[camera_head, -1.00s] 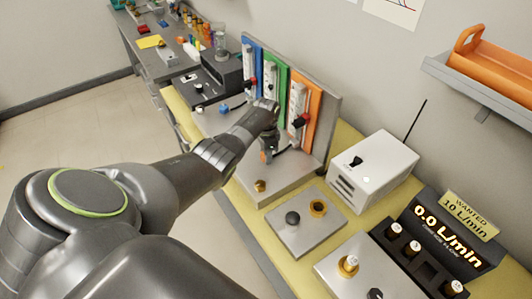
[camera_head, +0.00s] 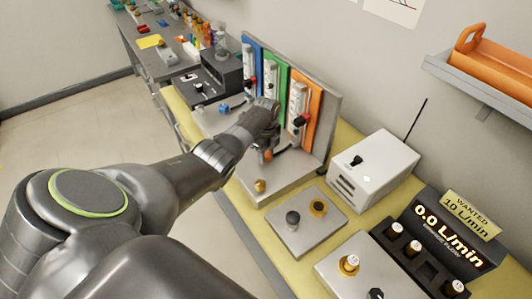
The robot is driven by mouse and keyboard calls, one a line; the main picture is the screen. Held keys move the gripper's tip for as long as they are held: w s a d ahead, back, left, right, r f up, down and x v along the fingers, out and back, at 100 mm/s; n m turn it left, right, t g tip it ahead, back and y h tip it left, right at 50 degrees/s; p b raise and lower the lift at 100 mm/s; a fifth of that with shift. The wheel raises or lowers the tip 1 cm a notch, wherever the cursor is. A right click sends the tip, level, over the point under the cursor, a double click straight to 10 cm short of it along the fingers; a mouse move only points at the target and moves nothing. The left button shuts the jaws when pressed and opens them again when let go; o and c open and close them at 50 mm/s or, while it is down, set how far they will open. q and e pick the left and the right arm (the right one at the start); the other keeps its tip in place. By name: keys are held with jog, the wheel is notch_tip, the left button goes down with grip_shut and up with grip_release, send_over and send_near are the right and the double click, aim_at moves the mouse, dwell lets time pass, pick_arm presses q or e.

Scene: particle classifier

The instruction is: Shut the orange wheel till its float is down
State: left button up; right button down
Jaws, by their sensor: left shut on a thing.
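The orange panel (camera_head: 314,117) stands at the right end of the row of flow-meter panels, with a clear tube (camera_head: 297,99) on its front. The float inside is too small to make out. My left gripper (camera_head: 267,154) points down in front of the panels and is shut on the orange wheel (camera_head: 267,155), of which only a little shows between the fingers. My left arm hides part of the bench in front. My right gripper is not in view.
Green (camera_head: 282,82) and blue (camera_head: 252,62) panels stand left of the orange one. A white box (camera_head: 373,172) with an antenna stands to the right. A display (camera_head: 443,238) reads 0.0 L/min beside a sign reading wanted 10 L/min.

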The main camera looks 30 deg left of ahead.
aim_at(266, 153)
pick_arm(q)
jog(key=shift+r+m, duration=0.1)
jog(key=shift+m, duration=1.6)
jog(key=shift+w+m, duration=0.1)
jog(key=shift+m, duration=0.2)
jog(key=o, duration=1)
notch_tip(266, 153, up, 17)
jog(key=shift+r+b, duration=0.2)
jog(key=shift+b, duration=0.95)
